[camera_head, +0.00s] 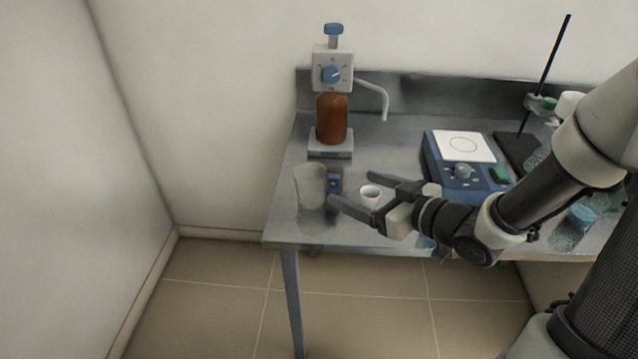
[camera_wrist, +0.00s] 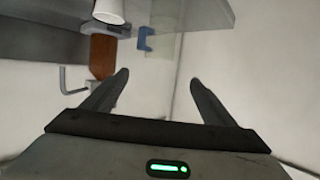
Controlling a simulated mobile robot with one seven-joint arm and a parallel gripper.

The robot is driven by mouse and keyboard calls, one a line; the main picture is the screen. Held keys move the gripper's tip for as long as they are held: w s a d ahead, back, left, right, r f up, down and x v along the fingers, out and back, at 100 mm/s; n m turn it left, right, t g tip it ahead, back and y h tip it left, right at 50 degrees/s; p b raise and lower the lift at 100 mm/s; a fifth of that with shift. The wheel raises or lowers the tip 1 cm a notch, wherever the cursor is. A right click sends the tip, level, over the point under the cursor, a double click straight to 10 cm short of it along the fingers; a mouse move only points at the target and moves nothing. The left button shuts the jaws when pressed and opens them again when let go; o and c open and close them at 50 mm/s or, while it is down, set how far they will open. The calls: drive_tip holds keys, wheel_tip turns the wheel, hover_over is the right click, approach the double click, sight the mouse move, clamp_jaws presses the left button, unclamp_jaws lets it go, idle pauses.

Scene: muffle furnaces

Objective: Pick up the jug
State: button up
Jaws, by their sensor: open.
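The jug (camera_head: 311,186) is a clear, greyish vessel standing upright near the table's left front corner, with a blue handle part on its right side.
Behind the jug stands a brown bottle (camera_head: 331,120) with a dispenser and bent spout. A blue hotplate (camera_head: 458,178) and a rod stand (camera_head: 545,75) are to the right. Walls border the table's left and back.

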drive_tip(key=b, duration=0.2)
approach(303, 170)
drive_tip(key=shift+b+x, duration=1)
drive_tip(key=shift+x, duration=1.7)
drive_tip(key=shift+c, duration=0.4)
drive_tip(key=c, duration=1.1)
wheel_tip(303, 170, up, 10)
drive_tip(key=p, duration=0.3)
drive_tip(key=shift+p, duration=0.35)
